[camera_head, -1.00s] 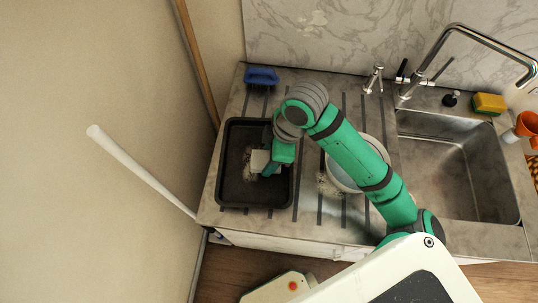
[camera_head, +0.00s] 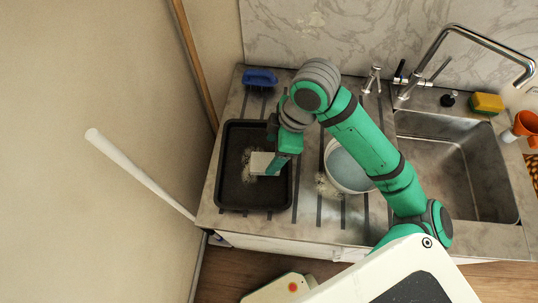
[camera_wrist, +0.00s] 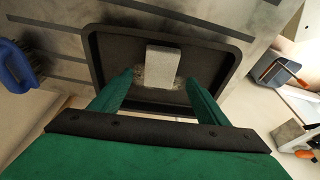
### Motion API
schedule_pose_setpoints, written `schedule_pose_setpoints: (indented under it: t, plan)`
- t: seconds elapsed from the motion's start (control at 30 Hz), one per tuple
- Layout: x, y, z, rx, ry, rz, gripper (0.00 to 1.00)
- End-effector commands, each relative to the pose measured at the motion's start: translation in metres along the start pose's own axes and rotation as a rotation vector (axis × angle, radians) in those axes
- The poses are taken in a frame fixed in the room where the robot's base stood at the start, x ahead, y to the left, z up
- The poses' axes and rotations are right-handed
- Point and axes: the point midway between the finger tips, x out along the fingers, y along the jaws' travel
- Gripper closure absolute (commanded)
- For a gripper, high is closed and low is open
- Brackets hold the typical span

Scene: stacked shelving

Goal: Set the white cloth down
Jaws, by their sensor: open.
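The white cloth (camera_head: 261,163), a small pale block shape, is at the dark tray (camera_head: 230,190), over its middle. In the wrist view the cloth (camera_wrist: 162,67) shows beyond and between my fingertips, with a gap on each side. My gripper (camera_wrist: 158,78) is open, with its green fingers spread and pointing down at the tray. In the head view my gripper (camera_head: 276,163) is at the cloth's right end and partly covers it. Whether the cloth touches the tray floor is hard to tell.
Speckled dirt marks the tray floor around the cloth. A blue brush (camera_head: 260,77) lies behind the tray. A white bowl (camera_head: 347,170) stands to the right, under my arm.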

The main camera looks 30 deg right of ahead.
Motion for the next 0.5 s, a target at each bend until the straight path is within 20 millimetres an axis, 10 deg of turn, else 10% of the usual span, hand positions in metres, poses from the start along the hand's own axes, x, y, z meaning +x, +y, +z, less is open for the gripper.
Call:
schedule_pose_setpoints:
  t: [0.5]
  plan:
    - [-0.066,0.000,0.000,0.001,0.000,-0.001,0.31]
